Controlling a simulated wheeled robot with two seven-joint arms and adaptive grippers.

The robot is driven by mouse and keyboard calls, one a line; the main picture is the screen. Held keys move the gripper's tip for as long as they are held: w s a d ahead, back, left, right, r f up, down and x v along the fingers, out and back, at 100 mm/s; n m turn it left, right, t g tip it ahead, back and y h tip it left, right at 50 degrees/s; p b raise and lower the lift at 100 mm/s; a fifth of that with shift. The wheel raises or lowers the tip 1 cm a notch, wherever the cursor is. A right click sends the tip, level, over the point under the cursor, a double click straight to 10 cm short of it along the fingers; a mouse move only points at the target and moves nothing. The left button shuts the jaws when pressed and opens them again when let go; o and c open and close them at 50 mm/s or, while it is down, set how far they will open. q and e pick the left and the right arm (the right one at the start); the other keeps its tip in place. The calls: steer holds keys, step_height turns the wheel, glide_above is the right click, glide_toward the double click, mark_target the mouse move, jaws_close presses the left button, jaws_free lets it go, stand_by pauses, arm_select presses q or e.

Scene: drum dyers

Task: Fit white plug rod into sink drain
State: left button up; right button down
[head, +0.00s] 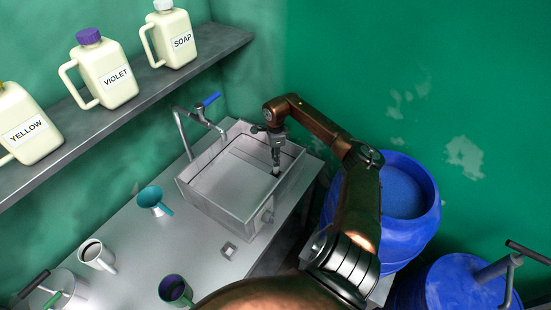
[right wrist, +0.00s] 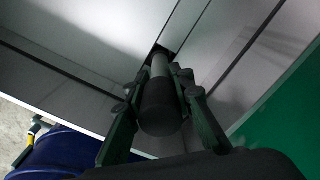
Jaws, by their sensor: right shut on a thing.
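My right gripper (head: 276,150) reaches down into the back right corner of the metal sink (head: 212,210). It is shut on the plug rod (head: 275,170), which stands roughly upright below the fingers. In the right wrist view the fingers (right wrist: 165,95) flank the rod's thick dark grip (right wrist: 161,108). Its paler far end (right wrist: 159,66) points at a dark square opening, apparently the drain (right wrist: 172,48). The rod's tip overlaps this opening, and I cannot tell whether it is inside. My left gripper is not in view.
A tap with a blue lever (head: 209,99) stands behind the sink. Blue drums (head: 425,215) stand to the right. Labelled jugs (head: 108,75) line the shelf.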

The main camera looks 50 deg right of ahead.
steer(key=shift+f, duration=0.15)
steer(key=c, duration=1.7)
jaws_free()
steer(key=shift+o, duration=0.2)
steer(key=shift+r, duration=0.4)
step_height(320, 180, up, 12)
steer(key=shift+f+b, duration=0.2)
steer(key=shift+b, duration=0.95)
steer(key=shift+f, duration=0.15)
step_height(320, 180, down, 11)
steer(key=shift+d+f+p, duration=0.1)
steer(key=shift+p, duration=1.05)
steer(key=shift+r, duration=0.7)
